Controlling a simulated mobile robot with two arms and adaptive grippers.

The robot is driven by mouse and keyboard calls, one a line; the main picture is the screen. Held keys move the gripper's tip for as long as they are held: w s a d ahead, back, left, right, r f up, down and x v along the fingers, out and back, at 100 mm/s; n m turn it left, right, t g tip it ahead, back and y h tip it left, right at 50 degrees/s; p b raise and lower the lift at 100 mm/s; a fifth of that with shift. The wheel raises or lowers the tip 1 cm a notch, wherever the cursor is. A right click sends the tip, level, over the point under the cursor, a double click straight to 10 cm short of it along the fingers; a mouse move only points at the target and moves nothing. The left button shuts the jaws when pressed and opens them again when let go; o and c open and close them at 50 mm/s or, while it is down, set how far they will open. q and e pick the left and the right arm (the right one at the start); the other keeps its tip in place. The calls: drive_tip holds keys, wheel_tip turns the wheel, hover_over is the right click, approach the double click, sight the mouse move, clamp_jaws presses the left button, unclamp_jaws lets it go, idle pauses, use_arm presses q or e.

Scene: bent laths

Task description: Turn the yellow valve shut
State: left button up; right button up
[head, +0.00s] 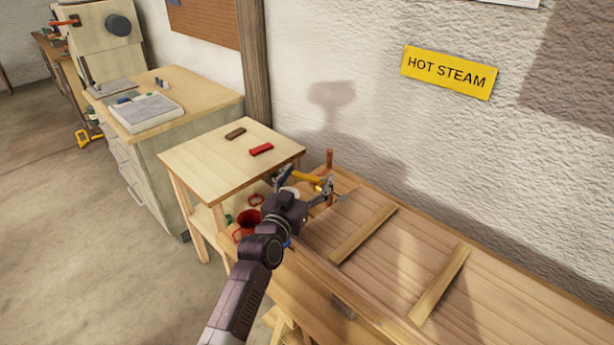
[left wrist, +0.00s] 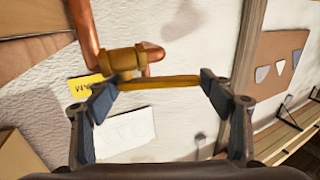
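The yellow valve lever (head: 306,177) shows in the head view just beyond my left gripper (head: 305,184), beside an upright copper pipe (head: 329,160). In the left wrist view the lever (left wrist: 160,82) runs crosswise between the widely spread fingertips of my left gripper (left wrist: 158,90). Its left end meets the brass valve body (left wrist: 122,61) on the copper pipe (left wrist: 84,25). The gripper is open, one finger near each end of the lever. I cannot tell whether either finger touches it. My right gripper is in neither view.
A wooden steam box (head: 390,245) with cross battens runs along the wall under a yellow HOT STEAM sign (head: 449,73). A small table (head: 215,160) with a red block (head: 261,149) and a brown block (head: 235,133) stands left. A red mug (head: 246,225) sits on its lower shelf.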

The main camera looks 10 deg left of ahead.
use_arm(q)
drive_tip(key=shift+o, duration=1.1)
drive_tip(key=shift+s, duration=0.1)
drive_tip(key=v, duration=1.2)
